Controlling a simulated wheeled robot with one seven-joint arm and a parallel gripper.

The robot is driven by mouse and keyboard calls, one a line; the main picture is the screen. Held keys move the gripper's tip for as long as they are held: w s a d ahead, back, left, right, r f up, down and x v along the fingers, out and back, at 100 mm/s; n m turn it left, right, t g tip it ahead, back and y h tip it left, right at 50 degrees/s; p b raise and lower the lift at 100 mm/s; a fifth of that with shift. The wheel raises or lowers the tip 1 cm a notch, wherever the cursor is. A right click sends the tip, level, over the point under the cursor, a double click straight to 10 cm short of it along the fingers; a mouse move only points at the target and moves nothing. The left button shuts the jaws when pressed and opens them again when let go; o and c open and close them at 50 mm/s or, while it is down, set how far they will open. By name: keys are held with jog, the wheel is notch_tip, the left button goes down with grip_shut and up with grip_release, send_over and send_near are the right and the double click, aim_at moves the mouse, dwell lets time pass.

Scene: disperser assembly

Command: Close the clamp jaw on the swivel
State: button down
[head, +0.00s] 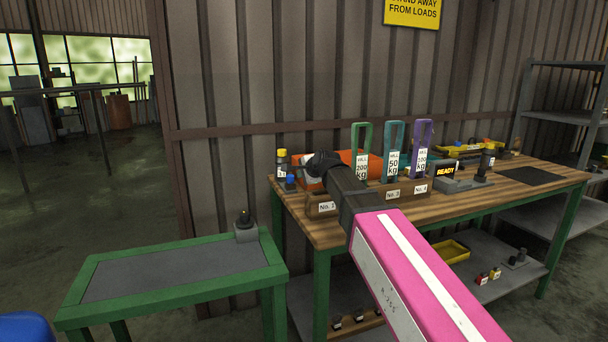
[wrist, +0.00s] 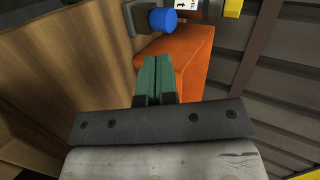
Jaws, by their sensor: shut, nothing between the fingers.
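My gripper shows in the wrist view, its two green fingers (wrist: 153,62) shut together with nothing between them. The fingers hang over or beside an orange body (wrist: 190,65); I cannot tell whether they touch it. Just past the fingertips is a blue knob (wrist: 162,20) on a grey block (wrist: 137,18). In the head view the blue-topped piece (head: 290,181) stands at the bench's left end. My dark wrist hides part of the orange body (head: 362,160) there, and the fingertips are hidden. I cannot clearly identify the clamp jaw or the swivel.
Green, teal and purple lifting handles (head: 393,150) stand upright on the wooden bench (head: 500,192), near numbered blocks. A yellow-capped bottle (head: 282,160) stands at its left end. A box reads READY (head: 446,171). A lower green-framed table (head: 170,272) holds a grey block with a dark knob (head: 245,230).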

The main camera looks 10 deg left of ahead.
aim_at(292, 179)
jog(key=x, duration=0.7)
